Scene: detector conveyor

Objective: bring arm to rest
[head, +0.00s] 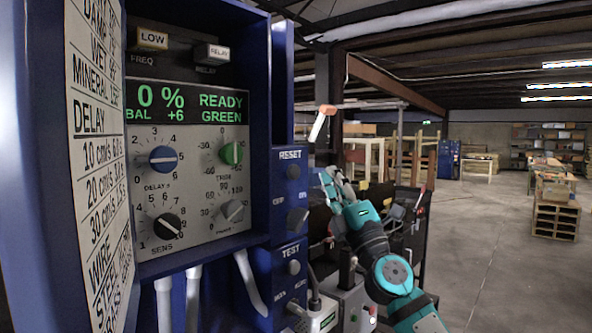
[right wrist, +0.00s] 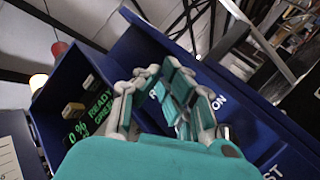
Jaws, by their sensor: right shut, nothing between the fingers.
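My right arm (head: 385,265) comes up from the lower right in the head view, teal and grey. My right gripper (head: 330,180) is small and partly dark there, just right of the blue control cabinet. In the right wrist view the right gripper (right wrist: 163,78) shows large, with white and teal finger links, shut and empty. The cabinet (right wrist: 225,85) stands behind it in that view; I cannot tell any contact. The control panel (head: 190,150) reads 0 %, BAL +6, READY GREEN. My left gripper is not in view.
The cabinet's open door (head: 98,160) carries a settings list at the left. RESET (head: 292,170) and TEST (head: 293,267) controls line its right side. An orange and white lamp (head: 321,123) stands beyond. Pallets (head: 556,215) lie far right; the concrete floor (head: 490,260) between is clear.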

